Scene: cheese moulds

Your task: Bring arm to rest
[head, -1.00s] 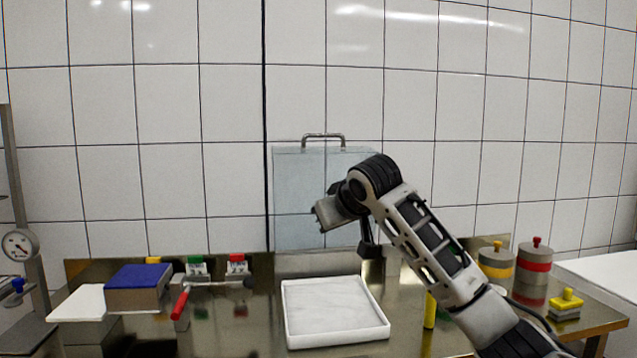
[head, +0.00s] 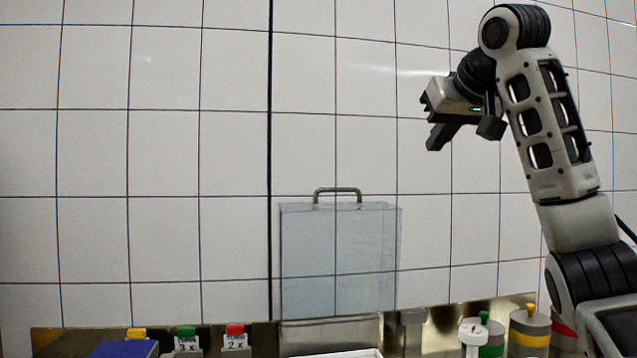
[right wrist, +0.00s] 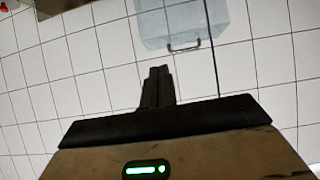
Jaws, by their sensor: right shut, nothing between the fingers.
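My right gripper (head: 432,122) is raised high in front of the tiled wall, at the right of the head view, well above the steel table. Its arm comes up from the lower right and bends at the top. In the right wrist view its fingers (right wrist: 157,85) are together with nothing between them. My left gripper is not in view.
A clear panel with a metal handle (head: 338,258) stands against the wall. Along the bottom are a blue-topped block (head: 125,349), yellow, green and red clips (head: 186,332), a white tray (head: 345,353) and knobbed round moulds (head: 529,328). The air at left is free.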

